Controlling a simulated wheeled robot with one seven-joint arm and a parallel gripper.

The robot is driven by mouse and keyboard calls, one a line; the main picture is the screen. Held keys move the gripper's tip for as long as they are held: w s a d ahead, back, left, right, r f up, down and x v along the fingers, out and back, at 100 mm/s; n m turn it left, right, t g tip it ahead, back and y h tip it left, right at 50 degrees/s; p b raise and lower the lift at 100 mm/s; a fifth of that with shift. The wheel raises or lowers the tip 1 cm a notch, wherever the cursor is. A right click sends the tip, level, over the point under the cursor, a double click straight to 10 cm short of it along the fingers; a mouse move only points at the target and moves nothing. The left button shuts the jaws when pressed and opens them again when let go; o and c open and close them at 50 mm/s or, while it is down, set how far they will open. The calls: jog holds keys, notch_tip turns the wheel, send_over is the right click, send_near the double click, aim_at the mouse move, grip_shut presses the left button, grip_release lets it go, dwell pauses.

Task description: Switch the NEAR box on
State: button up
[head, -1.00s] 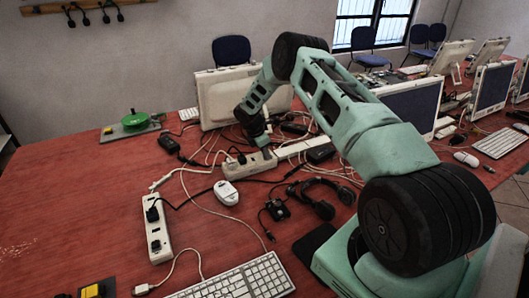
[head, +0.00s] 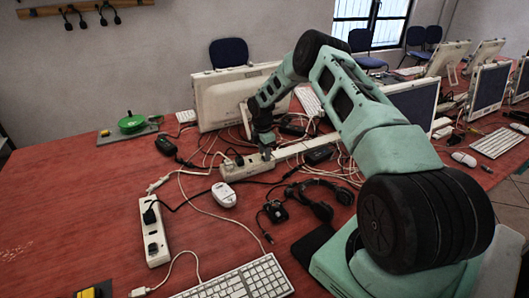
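A white power strip box (head: 155,232) lies nearest on the left of the red table, with dark plugs in it. A second white strip box (head: 236,170) lies farther back near the middle, with a dark plug toward its left end. The frames do not label which is the NEAR box, and no switch state can be made out. My gripper (head: 267,154) points down at the right part of the middle strip. Its tip looks at or just above the strip; contact cannot be told. The fingers are too small and dark to tell open from shut.
Loose cables tangle around the middle strip. A white mouse (head: 228,195), a headset (head: 320,208), a keyboard (head: 240,283) and a black adapter (head: 166,146) lie nearby. A monitor (head: 222,98) stands behind.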

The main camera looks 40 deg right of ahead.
notch_tip(320, 180, up, 17)
jog(key=a+b, duration=0.1)
jog(key=b, duration=0.2)
jog(key=shift+w+r, duration=0.15)
dwell(0.3)
